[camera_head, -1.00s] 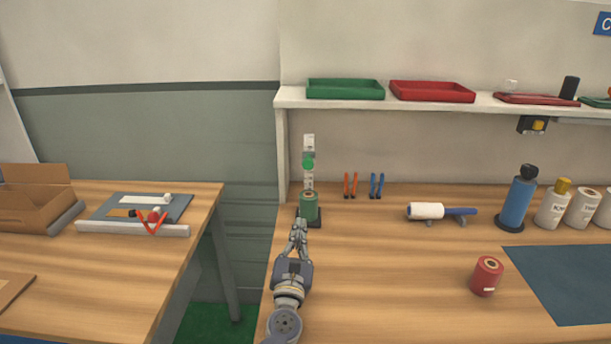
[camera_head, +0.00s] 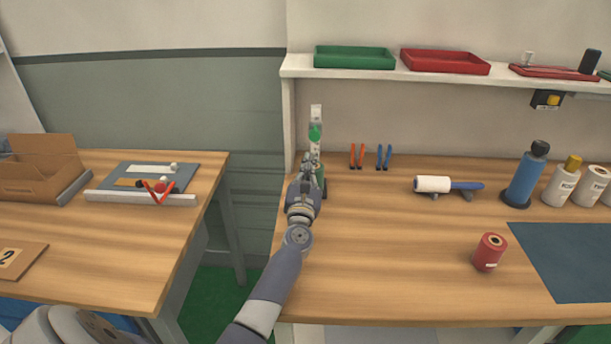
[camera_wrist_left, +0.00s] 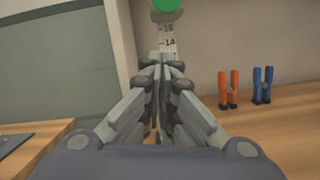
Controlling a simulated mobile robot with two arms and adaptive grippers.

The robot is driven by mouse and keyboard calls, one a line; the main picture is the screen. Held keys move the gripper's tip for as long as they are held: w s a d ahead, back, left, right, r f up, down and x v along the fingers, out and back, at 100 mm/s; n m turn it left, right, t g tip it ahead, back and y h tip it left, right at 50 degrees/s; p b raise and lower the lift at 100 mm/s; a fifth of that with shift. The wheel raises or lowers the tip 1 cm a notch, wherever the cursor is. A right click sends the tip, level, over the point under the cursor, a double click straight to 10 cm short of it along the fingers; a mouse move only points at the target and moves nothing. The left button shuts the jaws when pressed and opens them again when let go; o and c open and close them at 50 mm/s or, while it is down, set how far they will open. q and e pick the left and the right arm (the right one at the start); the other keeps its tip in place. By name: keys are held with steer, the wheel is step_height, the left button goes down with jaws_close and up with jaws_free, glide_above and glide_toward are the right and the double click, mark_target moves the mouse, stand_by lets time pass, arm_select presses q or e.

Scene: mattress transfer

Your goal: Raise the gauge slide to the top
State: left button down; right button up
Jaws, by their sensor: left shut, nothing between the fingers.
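The gauge is a white upright scale (camera_head: 316,114) at the back left of the right-hand workbench. Its round green slide (camera_head: 315,132) sits partway up the scale, with white scale above it. In the left wrist view the green slide (camera_wrist_left: 166,5) is cut by the top edge, above scale marks. My left gripper (camera_head: 309,162) is shut and empty. Its fingertips (camera_wrist_left: 164,62) are just below the slide in the picture, in front of the scale; I cannot tell if they touch it. The green spool at the gauge's foot is mostly hidden behind the gripper. My right gripper is not in view.
Orange pliers (camera_head: 357,156) and blue pliers (camera_head: 383,157) stand right of the gauge. A shelf (camera_head: 395,72) with green and red trays runs above. A lint roller (camera_head: 433,185), a red spool (camera_head: 488,252) and bottles are farther right. The bench front is clear.

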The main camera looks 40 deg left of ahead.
mark_target(311, 139)
arm_select(q)
steer(key=r+p, duration=0.1)
steer(key=r, duration=0.2)
steer(key=shift+d+p, duration=0.3)
steer(key=shift+p, duration=0.05)
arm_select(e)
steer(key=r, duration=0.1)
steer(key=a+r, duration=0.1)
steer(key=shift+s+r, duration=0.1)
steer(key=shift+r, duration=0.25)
arm_select(q)
steer(key=shift+r, duration=0.1)
steer(key=shift+r+p, duration=1.2)
steer(key=shift+r, duration=0.35)
steer(key=shift+w, duration=0.1)
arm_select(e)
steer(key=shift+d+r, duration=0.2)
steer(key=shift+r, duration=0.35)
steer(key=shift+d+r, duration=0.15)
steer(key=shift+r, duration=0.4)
